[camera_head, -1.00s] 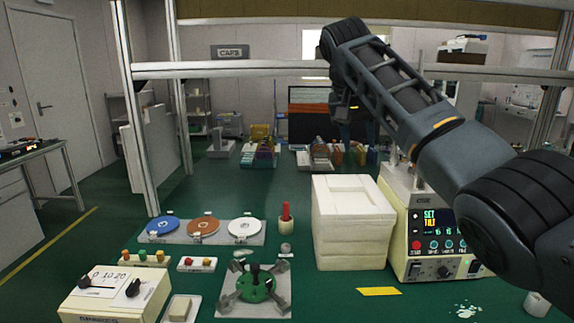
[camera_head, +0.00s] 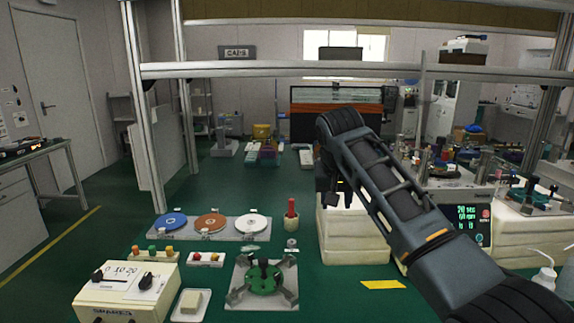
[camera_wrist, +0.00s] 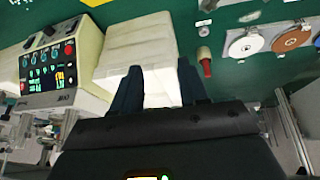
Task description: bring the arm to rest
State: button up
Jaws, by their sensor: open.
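My arm reaches in from the lower right in the head view, its wrist bent down beside the white block stack. My gripper (camera_wrist: 160,78) shows in the wrist view as two dark fingers spread apart with nothing between them. In the head view the gripper (camera_head: 334,200) is small and dark, and its fingertips are hard to make out. The white block stack (camera_head: 355,240) stands behind and below it. The stack also shows beyond the fingers in the wrist view (camera_wrist: 140,45). I cannot tell whether the fingers touch it.
A control box with a lit display (camera_head: 467,222) stands right of the stack. A plate with blue, brown and white discs (camera_head: 262,234), a red-topped peg (camera_head: 291,210), a green fixture (camera_head: 264,278) and a switch box (camera_head: 125,290) lie left. A metal rail (camera_head: 290,69) crosses above.

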jog(key=s+a+f+t+y, duration=0.1)
jog(key=s+a+f, duration=0.1)
jog(key=s+f, duration=0.35)
jog(key=s+a+f+n+y, duration=0.1)
jog(key=s+f, duration=0.1)
jog(key=f, duration=0.6)
jog(key=s+a+f+t+y, duration=0.1)
jog(key=s+a+f, duration=0.15)
jog(key=f, duration=0.45)
jog(key=s+d+f+t+y, duration=0.1)
jog(key=s+f, duration=0.3)
jog(key=s, duration=0.5)
jog(key=s+d+f+t, duration=0.1)
jog(key=s+f, duration=0.4)
jog(key=s, duration=0.3)
jog(key=s+d+r+m+t+h, duration=0.15)
jog(key=s+d, duration=0.25)
jog(key=s, duration=0.7)
jog(key=s+d+r+t+y, duration=0.1)
jog(key=s+d+r+t, duration=0.15)
jog(key=s, duration=0.75)
jog(key=s+d+r+t+h, duration=0.1)
jog(key=s+d+r, duration=0.2)
jog(key=s+r, duration=0.4)
jog(key=s+d+r+n+t+h, duration=0.1)
jog(key=s+d+r, duration=0.3)
jog(key=s+r, duration=0.4)
jog(key=shift+s+r, duration=0.25)
jog(key=shift+r, duration=0.25)
